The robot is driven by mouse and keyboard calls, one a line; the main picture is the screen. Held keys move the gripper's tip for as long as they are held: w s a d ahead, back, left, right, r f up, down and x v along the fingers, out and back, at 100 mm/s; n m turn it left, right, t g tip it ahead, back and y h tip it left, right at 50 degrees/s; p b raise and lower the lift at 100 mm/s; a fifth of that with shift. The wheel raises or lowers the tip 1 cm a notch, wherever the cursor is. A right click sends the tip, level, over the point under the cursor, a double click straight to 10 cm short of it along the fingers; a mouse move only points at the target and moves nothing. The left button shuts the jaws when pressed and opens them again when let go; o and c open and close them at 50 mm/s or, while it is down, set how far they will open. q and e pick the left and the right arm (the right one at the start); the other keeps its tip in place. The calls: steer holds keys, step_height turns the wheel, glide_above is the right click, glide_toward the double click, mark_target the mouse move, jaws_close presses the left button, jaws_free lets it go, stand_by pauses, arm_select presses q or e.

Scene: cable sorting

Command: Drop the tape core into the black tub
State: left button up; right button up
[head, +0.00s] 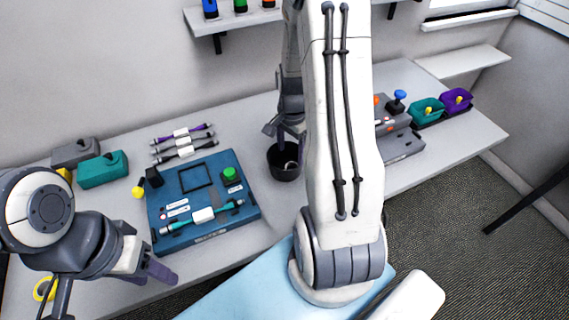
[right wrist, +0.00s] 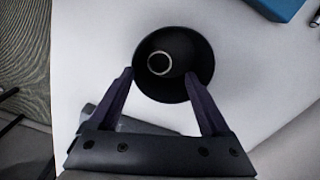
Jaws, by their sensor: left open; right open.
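The black tub (head: 276,171) stands on the table right of the blue board; it also shows in the right wrist view (right wrist: 203,60). A pale ring, apparently the tape core (right wrist: 159,63), lies inside the tub, apart from my fingers. Its rim shows faintly in the head view (head: 291,165). My right gripper (right wrist: 159,74) is open and empty above the tub, its fingertips at either side of the tub's near part. In the head view my right arm partly hides this gripper. My left gripper (head: 150,272) is open and empty at the table's front left.
The blue board (head: 215,170) holds a teal-ended cable (head: 203,214). Several cables lie behind it. Teal (head: 427,111) and purple (head: 456,101) bins stand at the far right.

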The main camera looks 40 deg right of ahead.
steer(key=shift+r, duration=0.1)
step_height(320, 180, up, 10)
steer(key=shift+r+b, duration=0.15)
steer(key=shift+b, duration=0.15)
stand_by(0.4)
steer(key=s+a+r+n, duration=0.2)
steer(key=a+n, duration=0.4)
steer(key=a, duration=0.4)
steer(key=s+a+r+n, duration=0.1)
steer(key=a+n, duration=0.5)
steer(key=a, duration=0.5)
steer(key=s+a+n+y, duration=0.1)
steer(key=s+a+n, duration=0.8)
steer(key=s+n, duration=0.3)
steer(key=shift+s+a+r, duration=0.2)
steer(key=shift+s+a, duration=0.15)
steer(key=shift+s, duration=0.3)
